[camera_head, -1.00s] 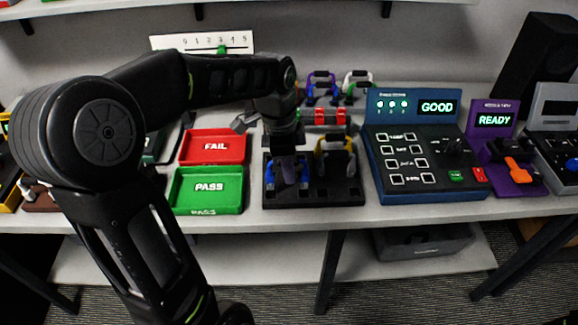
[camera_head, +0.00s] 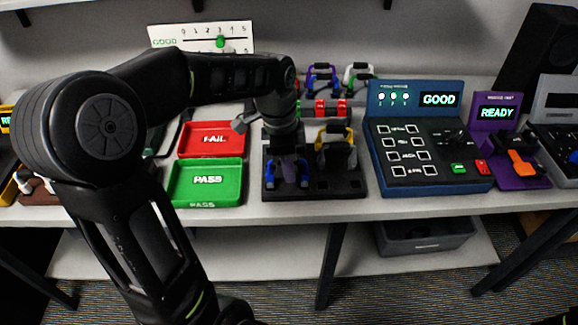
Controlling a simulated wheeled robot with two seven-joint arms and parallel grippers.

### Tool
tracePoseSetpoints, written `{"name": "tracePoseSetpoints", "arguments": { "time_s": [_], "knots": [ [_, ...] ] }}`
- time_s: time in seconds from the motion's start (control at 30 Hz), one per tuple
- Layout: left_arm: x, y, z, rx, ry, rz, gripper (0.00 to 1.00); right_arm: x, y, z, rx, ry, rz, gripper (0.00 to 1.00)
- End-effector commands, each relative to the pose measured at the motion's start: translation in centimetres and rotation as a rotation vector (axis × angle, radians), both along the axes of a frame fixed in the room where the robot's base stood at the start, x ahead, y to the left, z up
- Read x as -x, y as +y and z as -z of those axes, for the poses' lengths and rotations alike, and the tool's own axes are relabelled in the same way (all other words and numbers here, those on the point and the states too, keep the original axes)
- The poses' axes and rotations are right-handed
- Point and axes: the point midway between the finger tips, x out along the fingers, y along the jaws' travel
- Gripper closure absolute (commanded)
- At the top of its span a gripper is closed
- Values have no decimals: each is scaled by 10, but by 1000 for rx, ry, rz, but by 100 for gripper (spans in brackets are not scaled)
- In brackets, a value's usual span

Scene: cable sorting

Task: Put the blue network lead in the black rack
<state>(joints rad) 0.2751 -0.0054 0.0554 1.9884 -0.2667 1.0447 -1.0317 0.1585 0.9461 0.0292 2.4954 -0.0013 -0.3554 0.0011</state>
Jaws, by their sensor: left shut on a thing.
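The blue network lead (camera_head: 275,183) is at the left part of the black rack (camera_head: 325,187). It stands upright there, partly covered by my left gripper. Whether its ends are seated in the rack is too small to tell. My left gripper (camera_head: 289,172) comes down from above and is shut on the blue lead. A yellow lead (camera_head: 335,133) stands in the same rack just to the right. My right gripper is not in view.
Green PASS (camera_head: 206,202) and red FAIL (camera_head: 211,153) trays lie left of the rack. A blue tester (camera_head: 428,182) reading GOOD stands to the right, with a purple READY unit (camera_head: 497,98) beyond. More leads (camera_head: 322,80) stand behind the rack.

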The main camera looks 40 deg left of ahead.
Motion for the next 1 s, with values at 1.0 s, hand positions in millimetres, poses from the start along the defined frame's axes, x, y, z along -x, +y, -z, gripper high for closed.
{"name": "tracePoseSetpoints", "arguments": {
  "time_s": [1.0],
  "knots": [
    [0,0,5,0,0,0,100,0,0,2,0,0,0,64]
  ]
}}
